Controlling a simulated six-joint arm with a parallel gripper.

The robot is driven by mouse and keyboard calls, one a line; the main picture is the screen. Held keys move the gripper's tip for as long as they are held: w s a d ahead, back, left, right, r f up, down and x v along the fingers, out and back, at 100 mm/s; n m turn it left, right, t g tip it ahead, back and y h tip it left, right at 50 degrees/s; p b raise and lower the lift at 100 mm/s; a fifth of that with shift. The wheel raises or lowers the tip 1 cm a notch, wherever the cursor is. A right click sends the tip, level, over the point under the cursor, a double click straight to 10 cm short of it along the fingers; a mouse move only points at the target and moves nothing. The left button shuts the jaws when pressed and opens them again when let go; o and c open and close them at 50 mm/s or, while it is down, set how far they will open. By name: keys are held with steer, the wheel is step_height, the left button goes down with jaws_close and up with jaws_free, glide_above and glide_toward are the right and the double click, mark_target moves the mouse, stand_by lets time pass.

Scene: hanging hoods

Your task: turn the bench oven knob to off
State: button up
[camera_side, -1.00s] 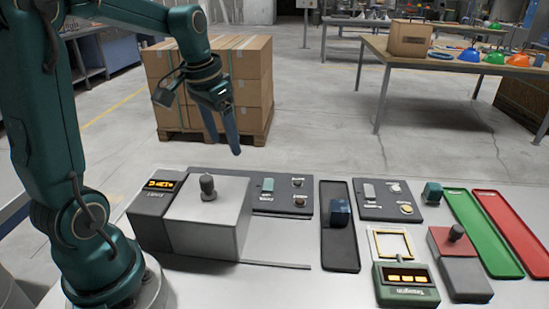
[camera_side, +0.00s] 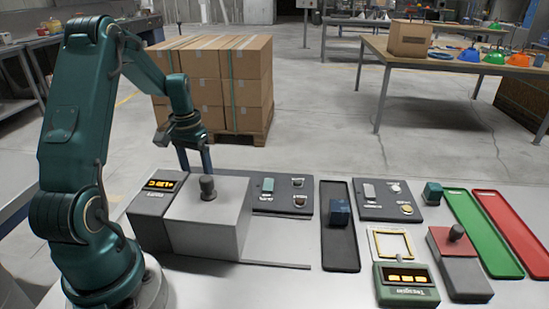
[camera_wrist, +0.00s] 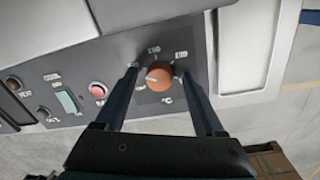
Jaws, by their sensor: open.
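In the wrist view an orange round knob (camera_wrist: 159,79) sits on a dark grey panel (camera_wrist: 135,44). Its white pointer mark is toward the left in that picture, and small labels, too small to read, surround it. My gripper (camera_wrist: 160,72) is open, one finger on each side of the knob; I cannot tell whether either touches it. In the side view my gripper (camera_side: 195,162) points down behind a light grey box (camera_side: 205,228) with a dark display end (camera_side: 155,205), seemingly the bench oven. The knob is hidden there.
In the side view a dark grey post (camera_side: 207,188) stands on the box. Switch panels (camera_side: 270,207), a black tray (camera_side: 340,255) and green and red trays (camera_side: 510,225) lie to the right.

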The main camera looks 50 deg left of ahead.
jaws_close()
steer(key=shift+n, duration=0.4)
steer(key=n, duration=0.5)
steer(key=shift+d+n, duration=0.1)
steer(key=shift+n, duration=0.2)
steer(key=n, duration=0.5)
steer(key=shift+n+y, duration=0.3)
jaws_free()
steer(key=shift+s+r, duration=0.1)
steer(key=shift+r, duration=2.45)
